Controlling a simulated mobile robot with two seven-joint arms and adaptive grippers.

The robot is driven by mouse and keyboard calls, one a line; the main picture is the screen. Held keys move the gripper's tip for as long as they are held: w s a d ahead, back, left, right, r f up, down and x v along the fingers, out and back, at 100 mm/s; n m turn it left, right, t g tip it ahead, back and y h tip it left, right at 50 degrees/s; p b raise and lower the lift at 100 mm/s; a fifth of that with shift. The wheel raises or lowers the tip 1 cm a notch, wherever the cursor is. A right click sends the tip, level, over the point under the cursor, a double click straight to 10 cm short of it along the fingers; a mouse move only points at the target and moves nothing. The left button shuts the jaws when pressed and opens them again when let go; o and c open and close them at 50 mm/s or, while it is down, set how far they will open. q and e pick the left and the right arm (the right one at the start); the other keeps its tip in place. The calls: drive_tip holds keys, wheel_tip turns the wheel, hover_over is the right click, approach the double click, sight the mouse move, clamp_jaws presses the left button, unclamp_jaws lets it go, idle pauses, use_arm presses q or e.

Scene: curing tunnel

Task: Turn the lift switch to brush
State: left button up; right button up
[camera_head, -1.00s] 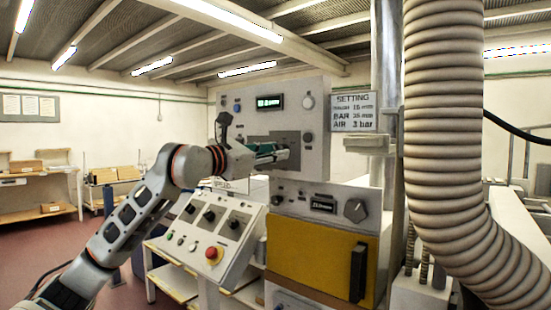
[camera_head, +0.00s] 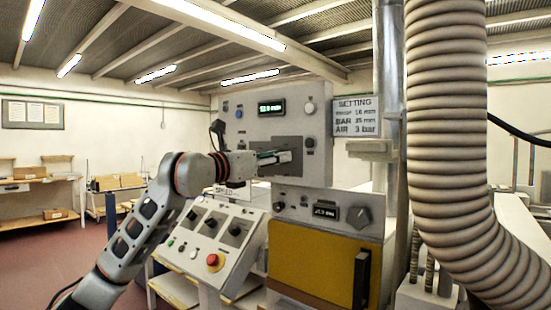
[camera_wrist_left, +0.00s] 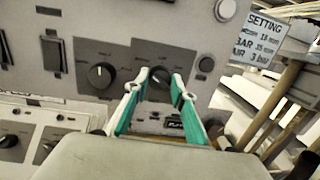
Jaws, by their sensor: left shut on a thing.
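The grey control panel (camera_head: 232,103) carries a black rotary knob (camera_wrist_left: 160,75) on a dark grey plate (camera_wrist_left: 166,53). My left gripper (camera_wrist_left: 161,85) has its green-padded fingers on either side of this knob, shut on it. In the head view my left gripper (camera_head: 284,157) reaches the panel from the left and hides the knob. A second black knob (camera_wrist_left: 101,75) on its own dark plate is left of the fingers. The small lettering around both knobs is too blurred to read. My right gripper is not in view.
The setting sign (camera_head: 355,116) hangs right of the panel. Below are a sloped console (camera_head: 213,238) with a red button (camera_head: 212,260) and a yellow door (camera_head: 318,262). A ribbed hose (camera_head: 447,130) fills the right side.

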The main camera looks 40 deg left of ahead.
use_arm(q)
drive_tip(key=o, duration=1.1)
drive_tip(key=shift+s+a+f, duration=0.15)
drive_tip(key=shift+s+a, duration=0.1)
drive_tip(key=shift+s, duration=1.75)
drive_tip(key=shift+s+a+f, duration=0.2)
drive_tip(key=shift+s+a, duration=0.1)
drive_tip(key=shift+s, duration=1.65)
drive_tip(key=shift+s+a+f, duration=0.15)
drive_tip(key=shift+s+a, duration=0.1)
drive_tip(key=shift+s, duration=1.75)
